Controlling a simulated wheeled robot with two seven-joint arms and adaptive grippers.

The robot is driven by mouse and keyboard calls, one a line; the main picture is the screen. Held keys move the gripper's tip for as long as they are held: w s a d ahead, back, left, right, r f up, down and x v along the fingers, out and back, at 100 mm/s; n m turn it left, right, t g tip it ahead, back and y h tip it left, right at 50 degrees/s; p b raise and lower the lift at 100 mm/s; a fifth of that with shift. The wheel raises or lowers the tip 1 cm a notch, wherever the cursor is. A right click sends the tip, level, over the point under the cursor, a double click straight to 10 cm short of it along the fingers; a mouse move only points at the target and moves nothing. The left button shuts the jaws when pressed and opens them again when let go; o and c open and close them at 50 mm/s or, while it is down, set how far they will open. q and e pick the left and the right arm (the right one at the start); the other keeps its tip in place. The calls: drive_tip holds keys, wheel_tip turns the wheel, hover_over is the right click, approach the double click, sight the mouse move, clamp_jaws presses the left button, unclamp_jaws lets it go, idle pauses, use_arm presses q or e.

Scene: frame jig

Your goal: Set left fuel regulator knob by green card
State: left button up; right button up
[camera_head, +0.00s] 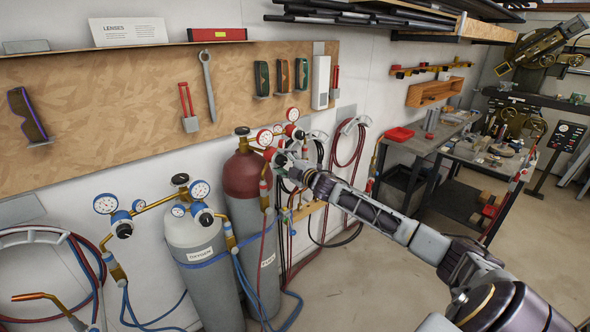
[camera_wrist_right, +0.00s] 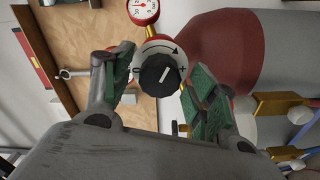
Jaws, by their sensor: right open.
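The pointer line is tilted toward the upper right. My right gripper (camera_head: 284,162) is at the red regulator (camera_head: 266,138) above the red-topped fuel cylinder (camera_head: 243,172). In the wrist view its green-padded fingers are spread on either side of the knob; contact is not visible. In the head view, my gripper and arm partly hide the regulator. I cannot make out a green card. My left gripper is not in view.
A grey oxygen cylinder (camera_head: 192,235) with a blue-and-brass regulator stands left of the fuel cylinder. Hoses hang on the wall and lie around the cylinders. A tool board (camera_head: 130,112) is above. A cluttered workbench (camera_head: 455,150) stands at the right, with free floor in front.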

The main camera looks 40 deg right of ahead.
sight(284, 162)
drive_tip(key=shift+s, duration=0.1)
drive_tip(key=shift+s+d+f, duration=0.1)
drive_tip(key=shift+s+d, duration=0.1)
drive_tip(key=shift+s, duration=1.75)
drive_tip(key=s, duration=0.7)
drive_tip(key=shift+s+d, duration=0.35)
drive_tip(key=shift+m, duration=0.3)
